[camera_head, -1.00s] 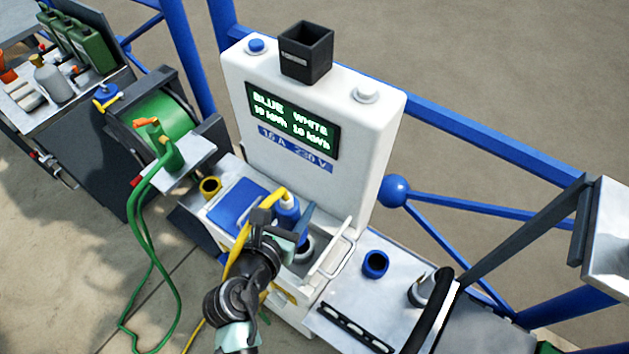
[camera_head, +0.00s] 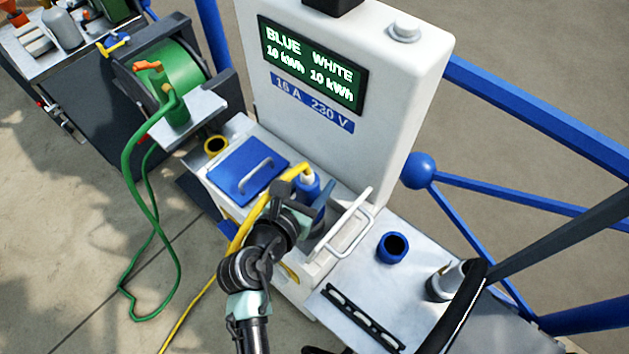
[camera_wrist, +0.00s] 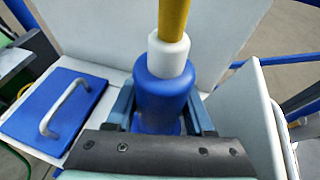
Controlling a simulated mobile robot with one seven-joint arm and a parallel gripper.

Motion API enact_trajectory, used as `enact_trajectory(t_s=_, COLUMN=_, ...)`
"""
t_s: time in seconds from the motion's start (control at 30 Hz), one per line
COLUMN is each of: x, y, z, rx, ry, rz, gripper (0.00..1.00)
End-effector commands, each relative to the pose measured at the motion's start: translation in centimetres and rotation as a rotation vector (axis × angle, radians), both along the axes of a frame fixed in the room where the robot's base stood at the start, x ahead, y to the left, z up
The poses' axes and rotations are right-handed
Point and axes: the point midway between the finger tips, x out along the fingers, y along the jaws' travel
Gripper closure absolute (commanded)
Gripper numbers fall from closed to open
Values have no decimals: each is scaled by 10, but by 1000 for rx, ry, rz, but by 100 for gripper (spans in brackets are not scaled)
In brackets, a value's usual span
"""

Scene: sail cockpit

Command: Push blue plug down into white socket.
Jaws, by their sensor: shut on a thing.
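The blue plug (camera_head: 308,186) has a white collar and a yellow cable on top. It stands roughly upright in my gripper (camera_head: 303,204), over the opened white socket bay. In the wrist view, the plug (camera_wrist: 163,88) sits between the two blue-grey fingers of my gripper (camera_wrist: 160,122), which are shut on it. The white lid (camera_head: 347,232) with its handle is raised on the right side of the bay; it also shows in the wrist view (camera_wrist: 248,118). The white socket is hidden behind my gripper and the plug, so I cannot tell whether the plug touches it.
A closed blue lid (camera_head: 248,172) with a handle lies left of the plug. The white pedestal (camera_head: 390,100) with its display stands behind. A blue cup (camera_head: 392,247) sits on the right shelf. The yellow cable (camera_head: 245,225) runs down past my arm, and a green hose (camera_head: 130,200) hangs left.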

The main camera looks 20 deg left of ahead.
Motion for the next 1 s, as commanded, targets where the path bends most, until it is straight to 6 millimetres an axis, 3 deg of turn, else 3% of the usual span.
enact_trajectory(t_s=0.03, x=1, y=0, z=-10, rx=1, ry=-3, rz=0, gripper=100)
enact_trajectory(t_s=0.23, x=1, y=0, z=-23, rx=1, ry=-4, rz=0, gripper=100)
enact_trajectory(t_s=1.0, x=1, y=0, z=-23, rx=0, ry=-3, rz=0, gripper=100)
